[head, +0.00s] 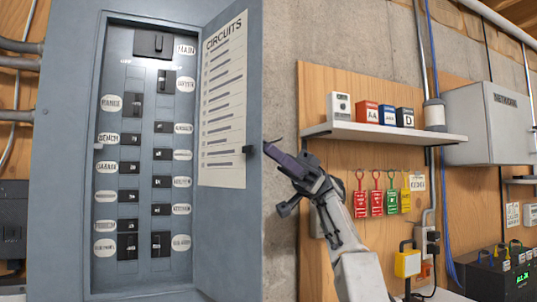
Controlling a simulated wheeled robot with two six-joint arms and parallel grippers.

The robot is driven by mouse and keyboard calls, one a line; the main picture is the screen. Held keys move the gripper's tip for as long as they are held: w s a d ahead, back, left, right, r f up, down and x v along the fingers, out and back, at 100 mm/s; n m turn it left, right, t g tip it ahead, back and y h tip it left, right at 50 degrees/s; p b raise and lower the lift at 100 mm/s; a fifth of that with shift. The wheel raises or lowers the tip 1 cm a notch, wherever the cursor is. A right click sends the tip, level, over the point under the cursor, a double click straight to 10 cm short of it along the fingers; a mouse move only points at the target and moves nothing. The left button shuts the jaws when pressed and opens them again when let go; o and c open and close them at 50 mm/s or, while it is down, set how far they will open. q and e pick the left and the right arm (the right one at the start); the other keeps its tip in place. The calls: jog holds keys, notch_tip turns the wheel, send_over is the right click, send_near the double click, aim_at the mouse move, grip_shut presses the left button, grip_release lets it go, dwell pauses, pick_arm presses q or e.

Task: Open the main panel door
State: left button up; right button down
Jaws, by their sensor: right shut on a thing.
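The main panel (66,150) is a grey breaker box on the left of the head view. Its door (228,220) stands open, swung out to the right, with a "CIRCUITS" list (223,100) on its inner face. Rows of labelled black breakers (130,139) are exposed inside. My right gripper (274,150) is at the door's free right edge, by a small dark latch piece (249,150), and is shut on the door. The exact contact between the fingers is too small to see. My left gripper is not in view.
Right of the door, a wooden board carries a shelf (385,133) with several small boxes. Red, green and yellow tags (377,195) hang below it. A grey network cabinet (490,124) is at the far right. A bare concrete strip (281,100) lies between door and board.

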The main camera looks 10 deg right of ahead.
aim_at(257, 114)
jog(key=shift+a+f, duration=0.1)
jog(key=shift+f, duration=0.05)
jog(key=c, duration=0.8)
grip_release()
jog(key=shift+c, duration=0.2)
notch_tip(257, 114, up, 4)
jog(key=p, duration=0.4)
jog(key=shift+r, duration=0.2)
jog(key=s+d+r+p, duration=0.1)
jog(key=s+d+r, duration=0.5)
jog(key=s+d, duration=0.1)
jog(key=shift+s+d+r, duration=0.3)
jog(key=shift+s+d, duration=0.05)
jog(key=shift+d, duration=0.55)
